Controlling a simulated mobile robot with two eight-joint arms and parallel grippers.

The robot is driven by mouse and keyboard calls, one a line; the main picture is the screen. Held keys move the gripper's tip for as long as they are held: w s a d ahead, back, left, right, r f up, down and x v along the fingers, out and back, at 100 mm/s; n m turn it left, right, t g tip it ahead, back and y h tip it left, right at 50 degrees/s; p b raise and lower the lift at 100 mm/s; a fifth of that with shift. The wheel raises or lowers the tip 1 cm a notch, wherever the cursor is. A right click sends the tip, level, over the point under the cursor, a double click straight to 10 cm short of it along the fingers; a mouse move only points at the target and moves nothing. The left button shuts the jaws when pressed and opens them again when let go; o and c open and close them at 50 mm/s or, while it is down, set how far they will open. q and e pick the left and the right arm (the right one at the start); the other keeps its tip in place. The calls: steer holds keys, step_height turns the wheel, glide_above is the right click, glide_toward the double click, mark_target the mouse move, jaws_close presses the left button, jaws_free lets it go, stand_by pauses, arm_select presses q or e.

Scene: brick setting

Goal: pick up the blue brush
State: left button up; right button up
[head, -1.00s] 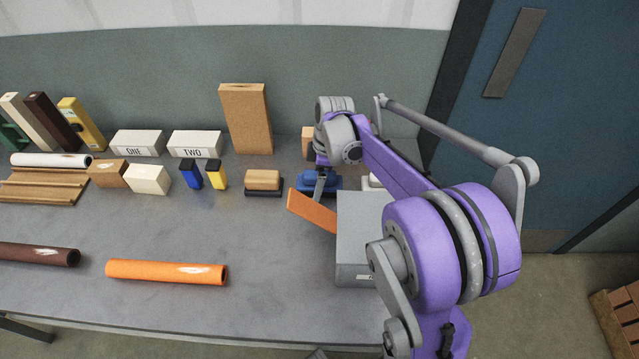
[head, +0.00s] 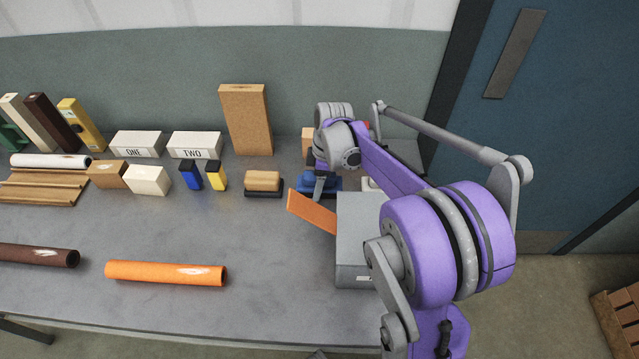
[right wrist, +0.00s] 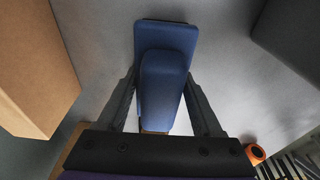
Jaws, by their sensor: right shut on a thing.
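The blue brush (head: 333,187) is at the right part of the table, behind the orange slat and partly covered by my right gripper (head: 319,192). In the right wrist view the blue brush (right wrist: 165,75) has a wide blue base and a narrower raised blue handle. My right gripper (right wrist: 163,88) is shut on it, with one dark finger on each side of the handle. I cannot tell whether the brush is touching the table. My left gripper is not in view.
A grey box (head: 357,240) with an orange slat (head: 311,211) stands just in front of the brush. To the left are a wood-topped brush (head: 263,181), a yellow block (head: 216,176) and a tall brown block (head: 245,119). An orange tube (head: 166,273) lies nearer the front; table around it is clear.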

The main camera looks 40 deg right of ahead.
steer(key=shift+r, duration=0.15)
step_height(320, 180, up, 10)
steer(key=shift+f+p, duration=0.1)
steer(key=shift+p, duration=0.55)
